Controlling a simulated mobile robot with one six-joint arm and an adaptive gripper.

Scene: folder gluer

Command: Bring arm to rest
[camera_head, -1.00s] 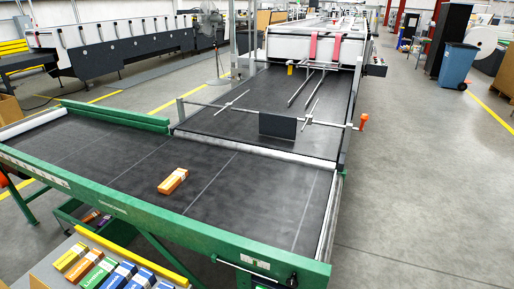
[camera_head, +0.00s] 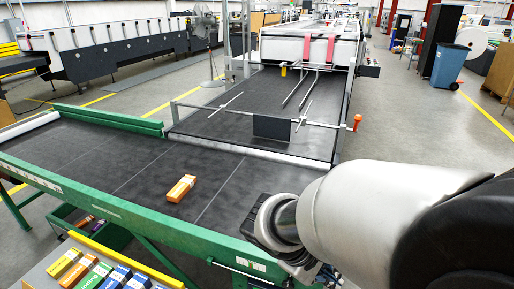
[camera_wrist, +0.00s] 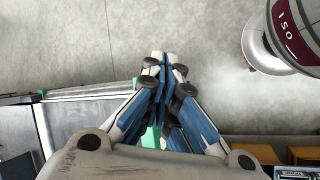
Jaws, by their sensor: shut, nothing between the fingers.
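My arm (camera_head: 370,215) reaches in from the lower right of the head view, over the near right end of the green-framed conveyor. It hides that corner of the conveyor. My gripper (camera_wrist: 165,75) shows in the wrist view with its blue and grey fingers closed together and nothing between them. Grey floor lies beneath the fingertips, and part of the conveyor shows to their left.
An orange carton (camera_head: 181,188) lies alone on the dark conveyor belt (camera_head: 90,155). Several coloured cartons (camera_head: 100,272) lie on a surface at the lower left. A blue bin (camera_head: 449,65) stands far right, with open floor before it.

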